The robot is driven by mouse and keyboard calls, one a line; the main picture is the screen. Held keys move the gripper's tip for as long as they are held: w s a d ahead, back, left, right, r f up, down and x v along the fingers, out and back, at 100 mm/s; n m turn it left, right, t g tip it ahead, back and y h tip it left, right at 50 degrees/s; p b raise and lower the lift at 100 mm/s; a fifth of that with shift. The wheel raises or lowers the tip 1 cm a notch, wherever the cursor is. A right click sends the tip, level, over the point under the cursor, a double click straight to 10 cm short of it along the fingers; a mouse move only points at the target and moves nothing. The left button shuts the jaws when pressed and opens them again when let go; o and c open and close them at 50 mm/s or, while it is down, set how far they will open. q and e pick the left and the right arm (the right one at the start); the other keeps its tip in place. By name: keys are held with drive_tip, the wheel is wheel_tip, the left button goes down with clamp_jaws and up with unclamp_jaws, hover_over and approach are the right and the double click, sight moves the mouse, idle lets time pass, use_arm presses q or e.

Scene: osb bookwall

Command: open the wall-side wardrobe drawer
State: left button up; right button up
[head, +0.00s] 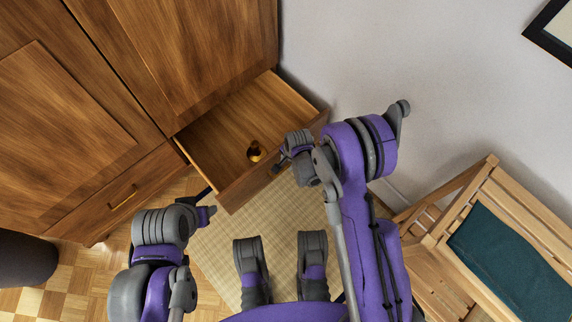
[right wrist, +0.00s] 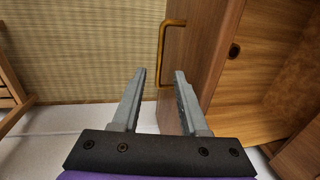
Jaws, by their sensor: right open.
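The wall-side wardrobe drawer (head: 236,191) stands pulled out from the wardrobe, its inside showing. A small brass-coloured object (head: 255,152) lies in it. My right gripper (head: 283,158) is at the drawer's front panel, near the wall end. In the right wrist view my right gripper (right wrist: 160,75) is open, its fingers apart. The drawer's brass bar handle (right wrist: 163,50) shows there on the drawer front (right wrist: 195,55), its near end between the fingertips in the picture; I cannot tell whether they touch it. My left gripper (head: 207,215) is left of the drawer front; its jaws are unclear.
The other wardrobe drawer (head: 115,196) at the left is shut. The white wall (head: 340,60) stands close at the drawer's right. A wooden chair (head: 460,215) with a green cushion is at the right. A woven mat (head: 220,250) covers floor before the drawer. A dark round object (head: 25,258) is at far left.

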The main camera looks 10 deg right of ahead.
drive_tip(key=shift+s+d+r+p, duration=0.15)
drive_tip(key=shift+r+p, duration=0.05)
drive_tip(key=shift+r, duration=0.8)
drive_tip(key=shift+s+d+r+p, duration=0.1)
drive_tip(key=shift+s+r+p, duration=0.05)
drive_tip(key=shift+r, duration=0.8)
